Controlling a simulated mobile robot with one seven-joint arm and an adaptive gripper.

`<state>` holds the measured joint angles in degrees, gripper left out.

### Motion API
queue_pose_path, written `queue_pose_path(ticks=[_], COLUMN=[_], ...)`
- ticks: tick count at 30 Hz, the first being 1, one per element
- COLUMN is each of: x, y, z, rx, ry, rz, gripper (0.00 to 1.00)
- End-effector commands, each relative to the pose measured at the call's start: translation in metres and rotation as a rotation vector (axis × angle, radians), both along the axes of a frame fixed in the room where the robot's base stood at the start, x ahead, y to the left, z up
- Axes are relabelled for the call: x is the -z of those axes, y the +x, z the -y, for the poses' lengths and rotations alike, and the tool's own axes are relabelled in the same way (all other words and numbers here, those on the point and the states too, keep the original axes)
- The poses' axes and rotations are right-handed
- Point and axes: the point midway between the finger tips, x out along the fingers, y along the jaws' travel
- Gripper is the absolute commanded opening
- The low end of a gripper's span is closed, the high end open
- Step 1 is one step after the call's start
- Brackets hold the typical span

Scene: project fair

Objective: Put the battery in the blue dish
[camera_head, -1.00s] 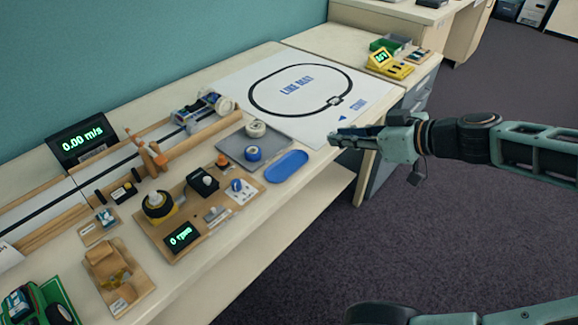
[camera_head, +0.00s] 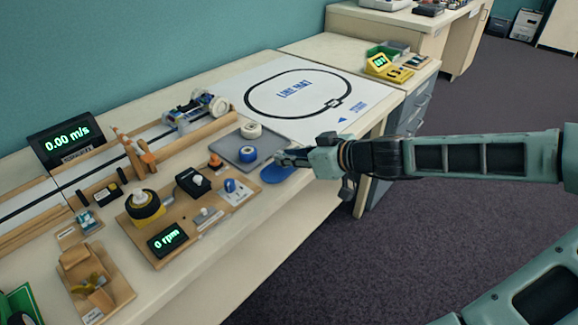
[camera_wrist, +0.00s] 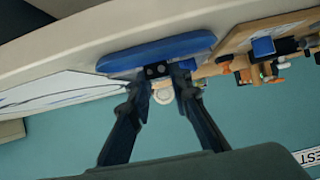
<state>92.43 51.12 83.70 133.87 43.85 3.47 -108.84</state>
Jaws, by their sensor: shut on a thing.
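The blue dish (camera_head: 274,176) lies on the table near its front edge, partly covered by my gripper in the head view. It also shows as a long blue oval in the wrist view (camera_wrist: 150,54). My gripper (camera_head: 281,156) is over the far side of the dish. In the wrist view its fingertips (camera_wrist: 157,71) are closed on a small dark block with two round pale spots, which appears to be the battery (camera_wrist: 156,71). The block is seen against the dish's edge; I cannot tell its height above it. In the head view the battery is not clearly distinguishable.
A grey tray (camera_head: 231,151) with a white and a blue roll stands just beyond the dish. To the left is a wooden board (camera_head: 168,243) with a motor rig and an rpm display (camera_head: 167,240). A line mat (camera_head: 255,90) lies behind, mostly bare.

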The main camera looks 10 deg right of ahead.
Motion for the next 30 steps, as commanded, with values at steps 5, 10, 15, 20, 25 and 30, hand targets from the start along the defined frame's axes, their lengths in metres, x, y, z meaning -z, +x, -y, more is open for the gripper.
queue_pose_path(ticks=[5,10,15,20,25,30], x=[0.0150,0.0137,0.0183,0.0172,0.0172,0.0156], y=[-0.0002,-0.0002,-0.0003,-0.0003,-0.0003,-0.0003], z=[-0.0003,-0.0001,0.0000,0.0000,-0.0001,0.0000], rx=[-0.001,-0.001,-0.001,-0.001,-0.001,-0.001], ry=[0.001,0.000,0.001,0.000,0.000,0.000], rz=[0.001,0.001,0.001,0.000,0.000,0.000], gripper=[0.00,0.00,0.00,0.33,0.36,0.36])
